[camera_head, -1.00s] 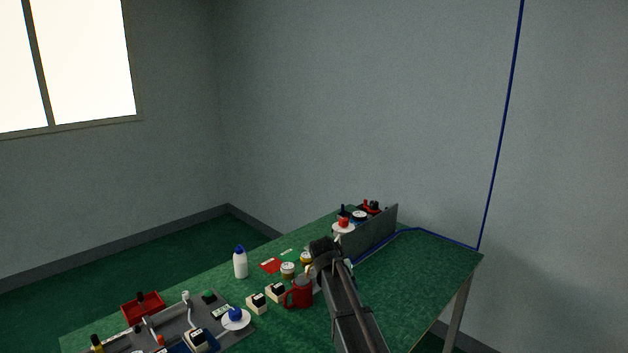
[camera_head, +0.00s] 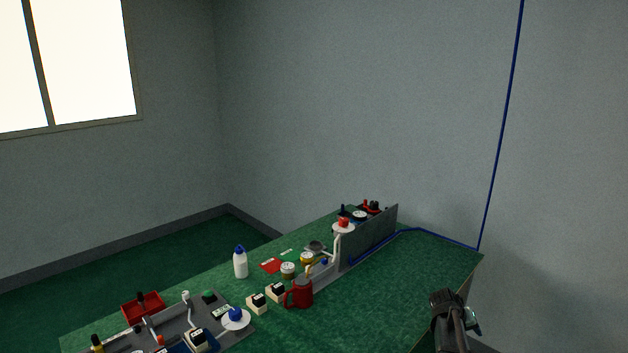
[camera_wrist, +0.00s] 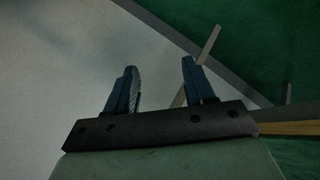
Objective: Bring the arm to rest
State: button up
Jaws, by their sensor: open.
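My gripper shows in the wrist view (camera_wrist: 160,85) with its two dark blue fingers spread apart and nothing between them. Pale wall and green floor lie beyond the fingers. In the head view my arm's end is at the lower right, by the right edge of the green bench (camera_head: 385,300). The fingertips cannot be made out there.
A red mug (camera_head: 300,293), two cream blocks, a white bottle (camera_head: 240,263) and a grey upright panel (camera_head: 370,238) stand on the bench. A grey tray (camera_head: 175,322) is at lower left. A blue cable (camera_head: 500,130) runs down the wall onto the bench. The bench's right part is clear.

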jog(key=s+a+f+n+g+y, duration=0.1)
jog(key=s+a+f+g+y, duration=0.1)
jog(key=s+a+f, duration=0.75)
jog(key=s+a+f+g+y, duration=0.2)
jog(key=s+a+f, duration=0.65)
jog(key=f, duration=0.65)
jog(key=s+a+f+g+y, duration=0.1)
jog(key=s+a+f, duration=0.2)
jog(key=s, duration=0.6)
jog(key=s+a+f+g+y, duration=0.1)
jog(key=s+a, duration=0.4)
jog(key=s, duration=0.5)
jog(key=s+a+f+n+g+y, duration=0.1)
jog(key=s+a+f, duration=0.3)
jog(key=s, duration=0.6)
jog(key=shift+s+f+g, duration=0.25)
jog(key=shift+f+g, duration=0.1)
jog(key=shift+g, duration=0.55)
jog(key=shift+o, duration=0.5)
